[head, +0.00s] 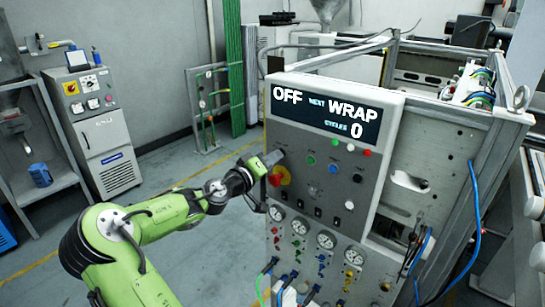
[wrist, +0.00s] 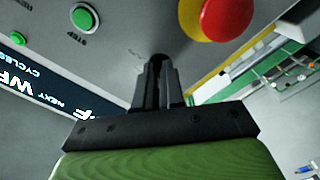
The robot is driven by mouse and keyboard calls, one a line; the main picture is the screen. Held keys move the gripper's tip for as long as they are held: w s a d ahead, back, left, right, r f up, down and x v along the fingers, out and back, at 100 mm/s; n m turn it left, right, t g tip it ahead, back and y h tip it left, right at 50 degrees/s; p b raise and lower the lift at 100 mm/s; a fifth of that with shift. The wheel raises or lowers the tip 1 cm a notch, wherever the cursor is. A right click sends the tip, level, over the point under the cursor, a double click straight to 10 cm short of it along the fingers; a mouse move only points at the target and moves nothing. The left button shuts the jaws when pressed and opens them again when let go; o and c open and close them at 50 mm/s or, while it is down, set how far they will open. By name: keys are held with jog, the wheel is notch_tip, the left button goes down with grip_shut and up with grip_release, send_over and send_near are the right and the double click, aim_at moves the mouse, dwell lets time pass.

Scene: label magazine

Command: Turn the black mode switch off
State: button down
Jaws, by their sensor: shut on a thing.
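The grey control panel (head: 330,200) stands at the centre of the head view. Its display (head: 325,113) reads OFF, NEXT WRAP, CYCLES 0. My gripper (head: 274,157) is at the panel's upper left, below the display. In the wrist view my gripper (wrist: 160,78) has its fingers close together against the panel face, shut on the black mode switch. The switch is mostly hidden between the fingers, so its pointing direction cannot be told.
A red and yellow stop button (head: 279,177) sits just below my gripper; it also shows close by in the wrist view (wrist: 222,14). Green buttons (wrist: 85,17) are beside the fingers. Gauges (head: 301,226) and hoses lie lower down.

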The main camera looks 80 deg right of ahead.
jog(key=shift+n+p, duration=0.7)
jog(key=shift+n, duration=0.9)
jog(key=c, duration=1.2)
grip_release()
jog(key=shift+c, duration=0.2)
jog(key=b+v, duration=0.1)
jog(key=v, duration=1.4)
jog(key=shift+w+a, duration=0.25)
jog(key=shift+a, duration=0.1)
